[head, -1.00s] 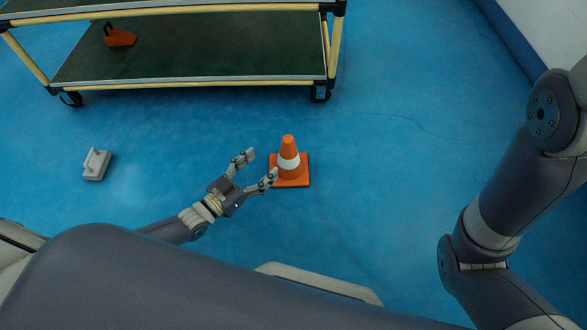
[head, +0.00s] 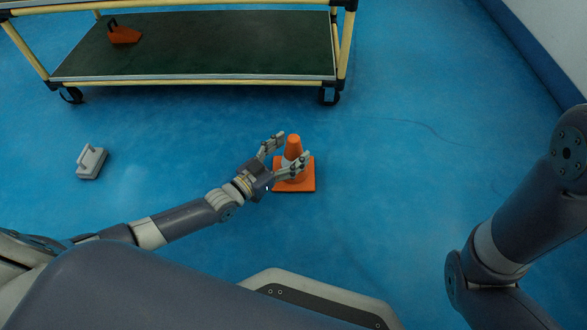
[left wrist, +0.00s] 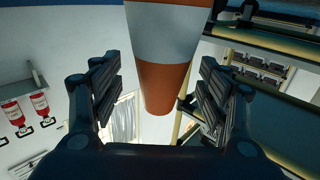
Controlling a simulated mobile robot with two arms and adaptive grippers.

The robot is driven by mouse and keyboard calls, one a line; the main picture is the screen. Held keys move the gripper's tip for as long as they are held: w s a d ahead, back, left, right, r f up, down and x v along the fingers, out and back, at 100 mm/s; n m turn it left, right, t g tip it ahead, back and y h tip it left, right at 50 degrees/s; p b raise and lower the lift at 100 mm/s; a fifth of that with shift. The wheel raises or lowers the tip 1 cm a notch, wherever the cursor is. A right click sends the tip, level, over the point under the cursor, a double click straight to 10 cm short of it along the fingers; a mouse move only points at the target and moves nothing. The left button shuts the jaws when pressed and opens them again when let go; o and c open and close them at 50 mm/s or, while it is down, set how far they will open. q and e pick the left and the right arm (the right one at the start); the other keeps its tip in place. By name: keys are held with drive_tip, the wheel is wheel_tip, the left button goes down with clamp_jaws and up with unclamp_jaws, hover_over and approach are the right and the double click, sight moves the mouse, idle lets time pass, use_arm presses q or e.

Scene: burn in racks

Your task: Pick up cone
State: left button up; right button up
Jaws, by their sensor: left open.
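An orange cone (head: 294,146) with a white band and a square orange base (head: 295,186) stands upright on the blue floor. My left gripper (head: 287,148) is open, with one finger on the far side of the cone and one across its front, partly hiding the band. In the left wrist view the cone (left wrist: 163,85) shows between the two open fingers (left wrist: 160,95), with a gap to each. My right gripper is out of view; only my right arm shows at the right.
A cart (head: 200,82) with yellow posts and dark green shelves stands on casters behind the cone. An orange object (head: 124,36) lies on its lower shelf. A grey handled block (head: 91,162) lies on the floor at left. The floor right of the cone is clear.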

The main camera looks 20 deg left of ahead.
use_arm(q)
drive_tip(key=shift+x, duration=0.85)
clamp_jaws()
drive_tip(key=shift+r, duration=0.15)
